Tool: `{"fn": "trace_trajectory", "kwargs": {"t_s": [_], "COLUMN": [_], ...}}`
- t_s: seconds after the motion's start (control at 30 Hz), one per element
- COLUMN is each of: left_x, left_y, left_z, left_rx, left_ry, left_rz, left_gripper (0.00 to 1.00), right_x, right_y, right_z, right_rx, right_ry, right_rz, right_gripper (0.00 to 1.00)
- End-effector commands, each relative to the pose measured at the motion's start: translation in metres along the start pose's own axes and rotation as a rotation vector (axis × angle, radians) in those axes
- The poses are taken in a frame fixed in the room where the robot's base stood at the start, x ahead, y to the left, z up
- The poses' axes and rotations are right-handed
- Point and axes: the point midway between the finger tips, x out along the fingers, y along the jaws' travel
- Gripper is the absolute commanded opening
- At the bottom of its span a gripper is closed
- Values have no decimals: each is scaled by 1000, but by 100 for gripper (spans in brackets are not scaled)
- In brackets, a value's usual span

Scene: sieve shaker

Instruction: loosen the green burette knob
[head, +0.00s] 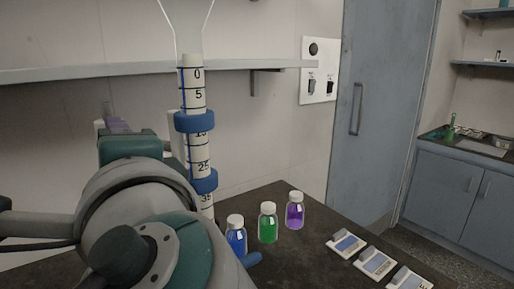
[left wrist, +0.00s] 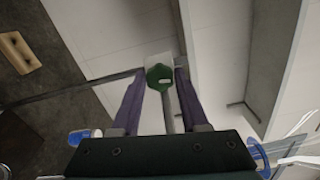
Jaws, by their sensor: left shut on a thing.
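The burette (head: 192,90) stands upright, a white tube with black scale marks, held by blue clamps (head: 194,121) and with a clear funnel on top. Its lower part is hidden behind my left arm. In the left wrist view the green burette knob (left wrist: 159,76) sits between the purple fingertips of my left gripper (left wrist: 160,75), which is shut on it. A pale rod runs from the knob toward the palm. My right gripper is not in view.
Blue (head: 236,240), green (head: 268,225) and purple (head: 295,212) capped bottles stand on the dark table right of the burette. Three small pale trays (head: 346,244) lie farther right. A wall shelf (head: 80,71) runs behind. A tan block with holes (left wrist: 18,52) shows in the wrist view.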

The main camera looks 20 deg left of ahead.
Motion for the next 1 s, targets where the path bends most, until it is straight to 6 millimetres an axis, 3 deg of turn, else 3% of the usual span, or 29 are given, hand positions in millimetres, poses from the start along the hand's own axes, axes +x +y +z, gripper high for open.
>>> {"fn": "trace_trajectory", "kwargs": {"t_s": [0.33,0.87,0.9,1.0], "left_x": [0,0,0,0], "left_y": [3,2,2,2], "left_z": [0,0,0,0], "left_rx": [-152,-180,-180,-180], "left_ry": [-1,-2,-2,-2], "left_rz": [4,5,5,4], "left_gripper": [0,0,48,59], "right_x": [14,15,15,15], "right_y": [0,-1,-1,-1], "right_z": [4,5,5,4], "right_rx": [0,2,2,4], "right_ry": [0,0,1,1], "right_rz": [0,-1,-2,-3], "right_gripper": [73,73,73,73]}}
